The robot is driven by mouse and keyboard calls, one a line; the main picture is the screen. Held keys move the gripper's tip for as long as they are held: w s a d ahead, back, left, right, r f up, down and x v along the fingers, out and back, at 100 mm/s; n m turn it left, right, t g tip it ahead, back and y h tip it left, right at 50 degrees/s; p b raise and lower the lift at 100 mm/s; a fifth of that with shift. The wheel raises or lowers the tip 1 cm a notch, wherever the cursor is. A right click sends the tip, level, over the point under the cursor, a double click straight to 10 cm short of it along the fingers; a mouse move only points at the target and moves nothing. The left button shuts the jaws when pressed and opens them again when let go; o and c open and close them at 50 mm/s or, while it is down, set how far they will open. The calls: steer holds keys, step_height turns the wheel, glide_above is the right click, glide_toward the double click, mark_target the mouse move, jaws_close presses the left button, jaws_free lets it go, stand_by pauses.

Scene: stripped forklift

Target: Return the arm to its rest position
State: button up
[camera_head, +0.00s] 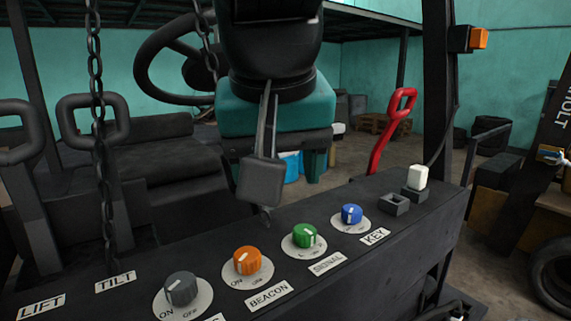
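My arm (275,45) comes down from the top middle of the head view, black with a teal section. My gripper (263,190) hangs below it, pointing down above the dark control panel (215,225). Its slim metal fingers and a dark grey block-like pad are seen nearly in line, so the gap between them is hidden. I see no object clearly held. The lower tip appears just behind the orange knob (247,260) and left of the green knob (304,236); contact cannot be told.
The panel also carries a grey knob (181,287), a blue knob (351,214) and a white block (417,177) on a dark socket. A chain (95,60) hangs at left near looped black levers. A red lever (391,125), steering wheel (165,45) and dark post (436,100) stand around.

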steer(key=w+d+f+n+g+b, duration=0.1)
steer(key=d+f+n+g+b, duration=0.2)
steer(key=d+f, duration=1.05)
steer(key=s+d+f+n+g+y+b, duration=0.1)
steer(key=s+d+f+n+y+b, duration=0.1)
steer(key=s+f, duration=0.7)
steer(key=shift+s+d+g+y+b, duration=0.3)
steer(key=shift+s+d+y+b, duration=0.4)
steer(key=shift+s+y, duration=0.4)
steer(key=shift+w+a, duration=0.1)
